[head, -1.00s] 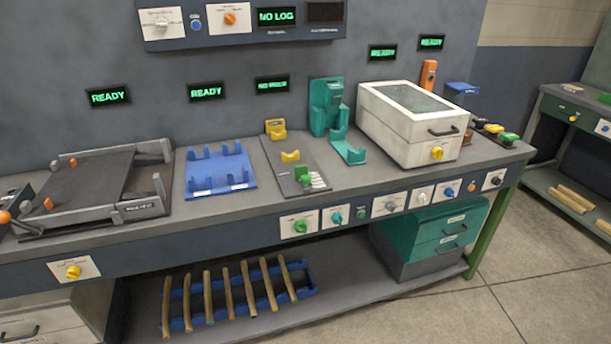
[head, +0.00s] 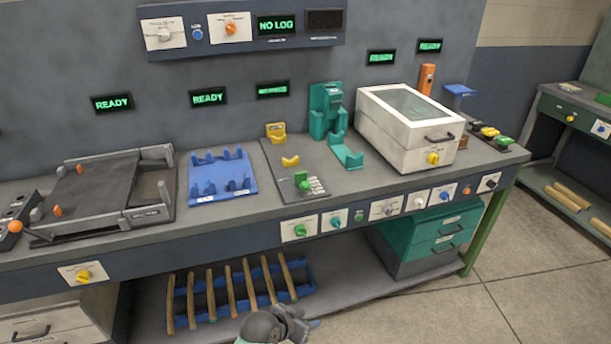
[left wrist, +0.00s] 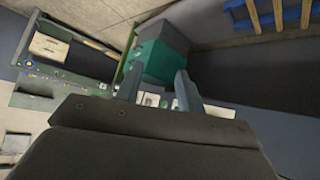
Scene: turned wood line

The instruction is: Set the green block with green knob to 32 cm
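The green block with a green knob (head: 302,181) sits on a grey plate (head: 283,160) on the bench, with a small printed scale beside it. My left gripper (head: 314,323) shows at the bottom of the head view, in front of and below the bench, well apart from the block. In the left wrist view its two fingers (left wrist: 157,88) are spread apart with nothing between them. My right gripper is in neither current view. The scale's figures are too small to read.
A blue rack (head: 222,177) and a grey framed tray (head: 105,195) stand left of the plate. A green stand (head: 328,112) and a white lidded box (head: 408,130) are to its right. Wooden rods in a blue rack (head: 310,290) lie on the shelf below.

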